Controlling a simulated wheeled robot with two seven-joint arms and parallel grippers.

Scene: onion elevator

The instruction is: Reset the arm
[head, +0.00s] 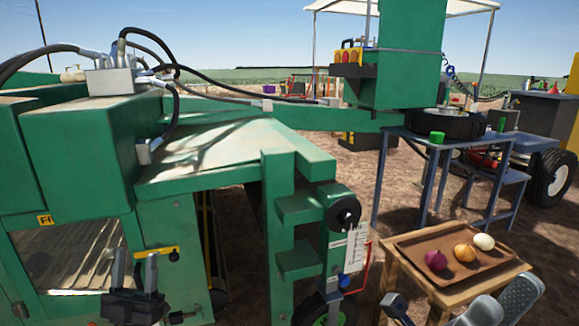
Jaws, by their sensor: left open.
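My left gripper (135,268) is low at the left, in front of the green machine. Its two dark fingers point up and stand apart, with nothing between them. Grey parts of my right gripper (462,305) show at the bottom right edge, close to the camera and partly cut off. They are in front of the near edge of a small wooden table (440,292). Whether its jaws are open or shut is unclear.
A large green machine (85,150) fills the left side. A brown tray (412,244) on the wooden table holds a purple onion (436,260), an orange-brown onion (465,253) and a white onion (484,242). A blue metal stand (430,165) is behind.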

